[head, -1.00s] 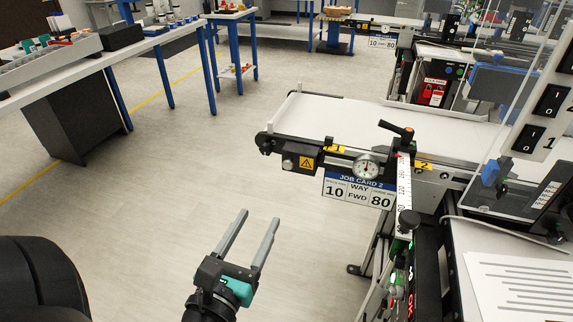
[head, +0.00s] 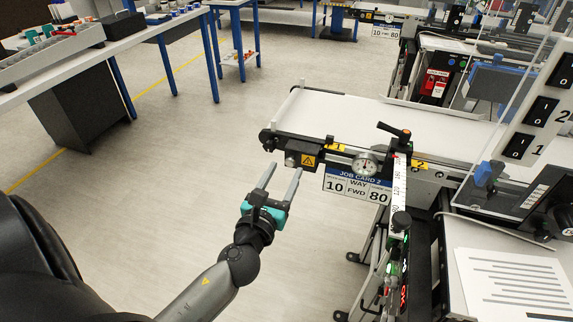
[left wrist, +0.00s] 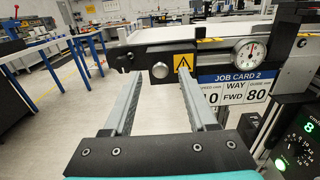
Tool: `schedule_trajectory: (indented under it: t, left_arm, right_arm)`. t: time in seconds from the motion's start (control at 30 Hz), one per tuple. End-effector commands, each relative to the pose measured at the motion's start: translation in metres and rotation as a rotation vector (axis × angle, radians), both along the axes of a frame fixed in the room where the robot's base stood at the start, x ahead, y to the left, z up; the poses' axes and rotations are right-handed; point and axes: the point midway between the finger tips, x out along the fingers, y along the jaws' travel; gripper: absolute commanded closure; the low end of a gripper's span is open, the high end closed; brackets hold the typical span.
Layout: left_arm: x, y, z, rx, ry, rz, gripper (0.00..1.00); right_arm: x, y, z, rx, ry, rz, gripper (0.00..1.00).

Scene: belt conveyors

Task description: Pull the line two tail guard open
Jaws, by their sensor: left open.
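The line two conveyor (head: 345,113) ends at the left in a dark tail end. A black guard block with a yellow warning triangle (head: 307,159) sits on its near side, left of the job card 2 sign (head: 356,187). In the left wrist view this block (left wrist: 170,66) has a round knob (left wrist: 160,70) facing me. My left gripper (head: 281,170) is open and empty. Its fingers point at the block from the near side, and the knob shows between the fingertips (left wrist: 159,76). Whether they touch it I cannot tell. My right gripper is not in view.
A dial gauge (head: 366,165) and a clamp lever (head: 394,131) stand right of the block. A control box with a lit green digit (left wrist: 308,132) is at the wrist view's right. Floor left of the conveyor is clear up to the blue-legged tables (head: 172,35).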

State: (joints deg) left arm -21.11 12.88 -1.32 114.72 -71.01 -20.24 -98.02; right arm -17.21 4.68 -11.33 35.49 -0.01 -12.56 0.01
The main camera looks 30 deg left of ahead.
Motion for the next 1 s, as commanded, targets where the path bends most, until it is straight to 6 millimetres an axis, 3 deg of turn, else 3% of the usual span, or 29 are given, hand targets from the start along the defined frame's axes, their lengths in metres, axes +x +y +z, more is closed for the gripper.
schedule_trajectory:
  t: [0.2,0.57,1.0]
  left_arm:
    - [0.018,0.004,0.0,-0.001,0.0,0.0,0.42]
    - [0.022,0.005,0.0,0.0,0.001,0.0,0.42]
    - [0.021,0.005,0.0,-0.001,0.0,0.0,0.91]
  right_arm:
    - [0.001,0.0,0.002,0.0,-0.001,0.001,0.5]
    - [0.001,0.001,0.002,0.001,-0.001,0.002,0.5]
    - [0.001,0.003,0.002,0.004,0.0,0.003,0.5]
